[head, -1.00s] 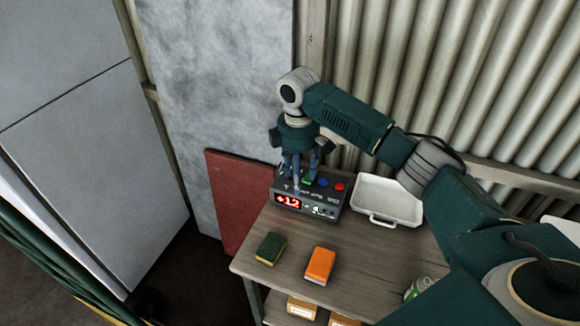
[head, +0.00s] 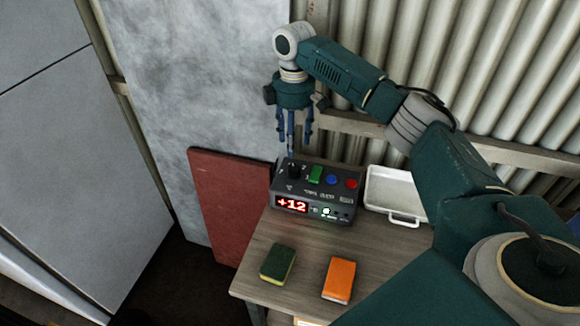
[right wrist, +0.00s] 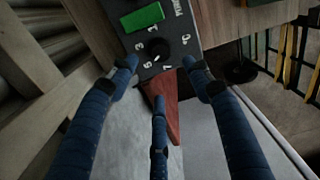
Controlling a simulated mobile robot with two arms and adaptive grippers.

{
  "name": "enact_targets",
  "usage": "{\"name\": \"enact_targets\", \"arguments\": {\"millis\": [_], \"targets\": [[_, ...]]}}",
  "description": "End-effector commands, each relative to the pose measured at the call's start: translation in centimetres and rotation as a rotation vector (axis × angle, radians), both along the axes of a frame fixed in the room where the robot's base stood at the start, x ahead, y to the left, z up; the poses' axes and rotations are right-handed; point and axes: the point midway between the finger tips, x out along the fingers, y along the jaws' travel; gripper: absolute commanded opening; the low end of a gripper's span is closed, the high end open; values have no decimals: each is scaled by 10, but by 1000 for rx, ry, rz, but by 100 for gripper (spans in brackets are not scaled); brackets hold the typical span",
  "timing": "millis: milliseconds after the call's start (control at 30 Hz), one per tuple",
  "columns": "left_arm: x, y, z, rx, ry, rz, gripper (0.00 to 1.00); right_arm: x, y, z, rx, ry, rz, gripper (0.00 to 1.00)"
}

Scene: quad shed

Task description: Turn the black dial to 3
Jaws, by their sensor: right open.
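The black dial (head: 293,171) is a round knob at the left of the top face of a dark control box (head: 318,193). In the right wrist view the dial (right wrist: 158,47) has printed odd numbers around it, and a small white mark on its lower edge seems to point between 5 and 7. The box's red display (head: 291,205) seems to read +12. My right gripper (head: 292,148) is open and empty, pointing down just above the dial. In the right wrist view its blue fingers (right wrist: 159,70) are spread apart, clear of the dial. My left gripper is not in view.
A green button (head: 315,175), a blue button (head: 331,180) and a red button (head: 351,183) sit right of the dial. A white tray (head: 404,219) stands right of the box. A green sponge (head: 277,264) and an orange sponge (head: 339,279) lie in front on the wooden table.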

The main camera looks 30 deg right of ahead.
Motion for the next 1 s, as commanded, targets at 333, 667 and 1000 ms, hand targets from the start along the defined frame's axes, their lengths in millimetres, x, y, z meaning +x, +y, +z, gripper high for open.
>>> {"name": "enact_targets", "arguments": {"millis": [333, 667, 1000], "targets": [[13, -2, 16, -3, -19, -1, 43, -2, 0, -60, -1, 3, -1, 50], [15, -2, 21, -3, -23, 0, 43, -1, 0, -98, 0, 0, 0, 50], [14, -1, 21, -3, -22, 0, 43, -1, 0, -100, -1, -1, 0, 42]]}}
